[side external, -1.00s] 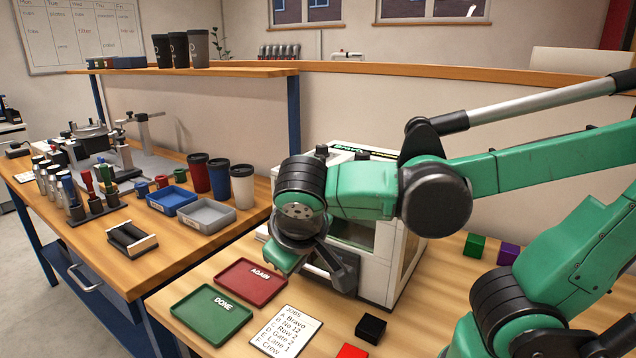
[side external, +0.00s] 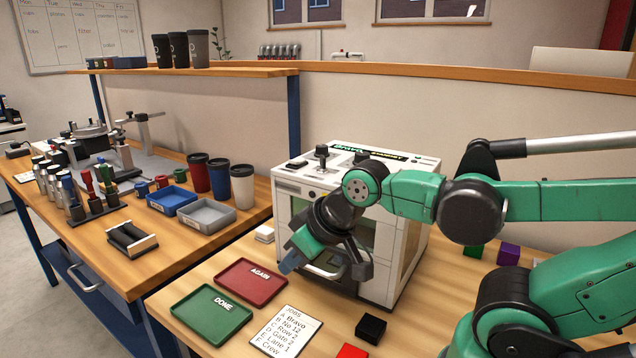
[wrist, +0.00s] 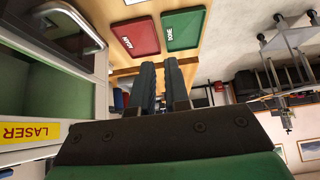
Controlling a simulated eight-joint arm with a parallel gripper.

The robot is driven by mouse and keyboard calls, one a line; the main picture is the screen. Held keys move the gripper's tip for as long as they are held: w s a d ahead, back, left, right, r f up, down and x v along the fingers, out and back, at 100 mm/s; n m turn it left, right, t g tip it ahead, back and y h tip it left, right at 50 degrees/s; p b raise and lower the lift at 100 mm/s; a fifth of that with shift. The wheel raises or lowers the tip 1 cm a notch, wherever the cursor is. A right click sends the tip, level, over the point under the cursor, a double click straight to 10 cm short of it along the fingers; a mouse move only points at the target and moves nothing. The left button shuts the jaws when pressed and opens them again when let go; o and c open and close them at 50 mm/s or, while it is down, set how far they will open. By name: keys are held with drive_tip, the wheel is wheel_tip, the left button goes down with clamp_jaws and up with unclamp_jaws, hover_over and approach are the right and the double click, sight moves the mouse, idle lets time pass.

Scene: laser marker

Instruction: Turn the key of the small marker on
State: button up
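The small marker (side external: 405,250) is a white box machine with "Bravo" on its top, standing on the wooden bench. Its front panel has a dark round fitting (side external: 312,193), and dark knobs (side external: 321,152) stand on top. I cannot make out which of these is the key or how it is turned. My gripper (side external: 289,264) is in front of the machine's lower left front, tilted down and apart from the panel. In the wrist view its two dark fingers (wrist: 160,75) have a narrow gap with nothing between them. The machine's door and handle (wrist: 70,22) show at the left there.
A red AGAIN tray (side external: 251,293) and green DONE tray (side external: 210,322) lie in front, beside a jobs sheet (side external: 285,331). A black block (side external: 370,329) and red block (side external: 352,351) sit nearby. Cups and bins fill the left bench.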

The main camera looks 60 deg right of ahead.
drive_tip(key=o, duration=0.7)
drive_tip(key=shift+w+d+r+n+g, duration=0.2)
drive_tip(key=shift+w+d+r, duration=0.15)
drive_tip(key=shift+d+r, duration=0.15)
drive_tip(key=shift+w+d+r+n+g, duration=0.1)
drive_tip(key=shift+w+d+r+g, duration=0.1)
drive_tip(key=shift+w+d+r, duration=0.25)
drive_tip(key=shift+c, duration=0.2)
wheel_tip(320, 180, up, 12)
drive_tip(key=r+n+g+y, duration=0.1)
drive_tip(key=n+g+y, duration=0.2)
drive_tip(key=n, duration=0.5)
hover_over(323, 156)
drive_tip(key=s+d, duration=0.2)
drive_tip(key=shift+w+a+f, duration=0.15)
drive_tip(key=shift+f, duration=0.1)
drive_tip(key=shift+w+f, duration=0.1)
drive_tip(key=shift+f, duration=0.3)
drive_tip(key=shift+x, duration=2.3)
clamp_jaws()
